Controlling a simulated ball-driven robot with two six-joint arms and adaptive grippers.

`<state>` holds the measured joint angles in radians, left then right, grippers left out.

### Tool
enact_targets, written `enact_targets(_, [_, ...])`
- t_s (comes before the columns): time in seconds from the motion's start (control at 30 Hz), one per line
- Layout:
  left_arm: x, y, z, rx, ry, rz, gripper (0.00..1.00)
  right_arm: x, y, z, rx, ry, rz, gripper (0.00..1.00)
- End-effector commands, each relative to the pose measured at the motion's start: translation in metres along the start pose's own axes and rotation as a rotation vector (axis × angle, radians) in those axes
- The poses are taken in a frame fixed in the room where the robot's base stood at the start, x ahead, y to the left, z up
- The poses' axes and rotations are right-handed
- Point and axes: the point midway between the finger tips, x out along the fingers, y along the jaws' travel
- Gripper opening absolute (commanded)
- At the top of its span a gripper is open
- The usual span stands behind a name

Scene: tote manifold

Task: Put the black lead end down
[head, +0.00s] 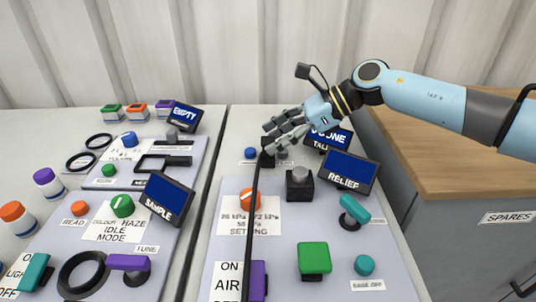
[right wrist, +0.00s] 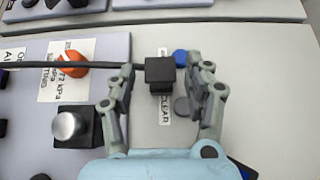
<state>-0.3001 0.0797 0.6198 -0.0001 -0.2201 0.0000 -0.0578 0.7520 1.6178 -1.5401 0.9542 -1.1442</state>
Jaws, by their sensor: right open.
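The black lead end (right wrist: 160,70) is a small dark block between the spread fingers of my right gripper (right wrist: 161,67) in the right wrist view. A visible gap separates it from the fingers. Its black lead (right wrist: 60,65) runs off to the left. In the head view the lead end (head: 267,158) is just below the fingers of my right gripper (head: 270,136), and the lead (head: 252,220) runs toward the front edge. A smaller dark part is directly under the block; I cannot tell if it belongs to the lead end. My left gripper is not in view.
A blue button (right wrist: 181,56) and a grey round knob (right wrist: 182,106) are close to the right finger. An orange knob (head: 249,200), a silver-topped black block (head: 300,183) and the RELIEF display (head: 348,172) stand nearby. A wooden-topped cabinet (head: 450,150) is at right.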

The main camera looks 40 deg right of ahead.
Motion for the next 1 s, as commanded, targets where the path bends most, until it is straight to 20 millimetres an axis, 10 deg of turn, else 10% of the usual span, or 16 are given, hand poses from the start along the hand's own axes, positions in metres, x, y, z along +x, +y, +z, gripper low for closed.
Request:
enact_targets(0.43, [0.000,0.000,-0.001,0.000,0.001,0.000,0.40,0.023,0.000,0.000,0.000,0.000,0.000,0.51])
enact_targets(0.8, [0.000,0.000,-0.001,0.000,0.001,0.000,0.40,0.023,0.000,0.000,-0.001,0.000,0.000,0.02])
enact_targets(1.0, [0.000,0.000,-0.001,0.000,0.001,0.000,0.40,0.023,0.000,0.000,-0.001,-0.001,0.000,0.00])
